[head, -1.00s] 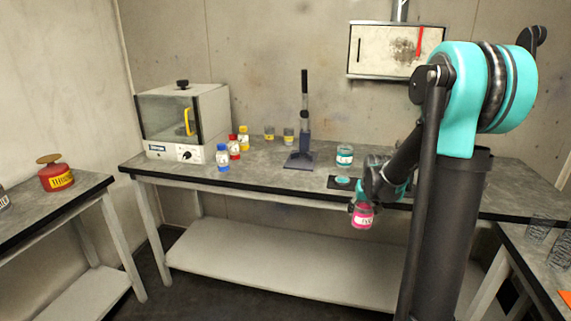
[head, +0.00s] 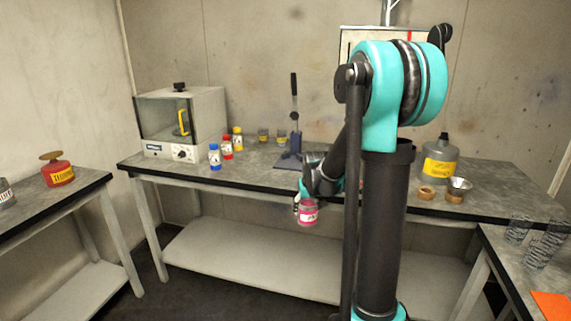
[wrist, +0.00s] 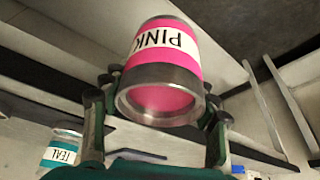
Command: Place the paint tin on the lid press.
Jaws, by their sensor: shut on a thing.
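My gripper (head: 304,202) is shut on the pink paint tin (head: 308,215) and holds it in the air in front of the long bench's front edge. In the wrist view the tin (wrist: 165,75) sits between the fingers, tilted, its white "PINK" label upside down. The lid press (head: 295,140), a dark lever stand on a flat base, stands on the bench just beyond the gripper. Its base is partly hidden by my arm. The tin is apart from the press.
A teal-labelled tin (wrist: 62,150) shows in the wrist view. Left of the press stand blue, red and yellow bottles (head: 227,148), two small jars (head: 272,136) and a glass-fronted cabinet (head: 182,122). A grey jug (head: 439,160) and brass-coloured pieces (head: 427,193) are at right.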

